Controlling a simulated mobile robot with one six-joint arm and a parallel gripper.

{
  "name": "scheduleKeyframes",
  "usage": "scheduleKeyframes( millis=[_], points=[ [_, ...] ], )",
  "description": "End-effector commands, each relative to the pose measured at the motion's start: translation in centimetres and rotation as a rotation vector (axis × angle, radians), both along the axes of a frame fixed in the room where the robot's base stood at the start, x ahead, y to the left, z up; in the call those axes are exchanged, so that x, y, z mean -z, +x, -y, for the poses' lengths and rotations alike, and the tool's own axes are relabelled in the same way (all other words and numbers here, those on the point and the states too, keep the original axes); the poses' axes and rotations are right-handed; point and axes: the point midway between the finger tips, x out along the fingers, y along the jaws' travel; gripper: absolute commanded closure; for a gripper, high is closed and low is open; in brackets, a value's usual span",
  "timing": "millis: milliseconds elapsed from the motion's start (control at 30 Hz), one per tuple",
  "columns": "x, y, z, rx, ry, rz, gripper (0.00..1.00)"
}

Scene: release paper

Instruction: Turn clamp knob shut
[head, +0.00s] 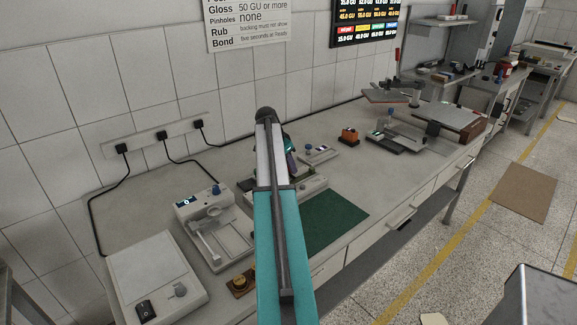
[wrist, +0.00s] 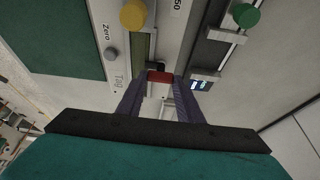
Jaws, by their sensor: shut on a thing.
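In the wrist view my gripper (wrist: 161,84) reaches up from the bottom with its two dark purple fingers. The fingertips are shut on a small red knob (wrist: 160,75), with one finger on each side of it. The red knob sits at the edge of a pale bench device (wrist: 118,72) that carries a grey Zero knob and a yellow knob (wrist: 133,14). In the head view my arm covers the red knob and most of the device (head: 313,188).
A green knob (wrist: 245,15) and a small lit display (wrist: 202,84) lie right of the fingers. A green mat (head: 335,222) lies in front of the device. A white instrument with a blue knob (head: 215,190) and a switch box (head: 155,280) stand to the left.

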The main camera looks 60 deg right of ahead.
Motion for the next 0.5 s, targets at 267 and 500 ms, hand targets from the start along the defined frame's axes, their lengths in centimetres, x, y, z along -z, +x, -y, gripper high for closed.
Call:
scheduleKeyframes(
  millis=[267,500],
  points=[
    [-0.04,0.05,0.02,0.000,-0.001,0.002,0.48],
    [-0.10,0.03,-0.01,0.000,0.000,0.001,0.48]
  ],
)
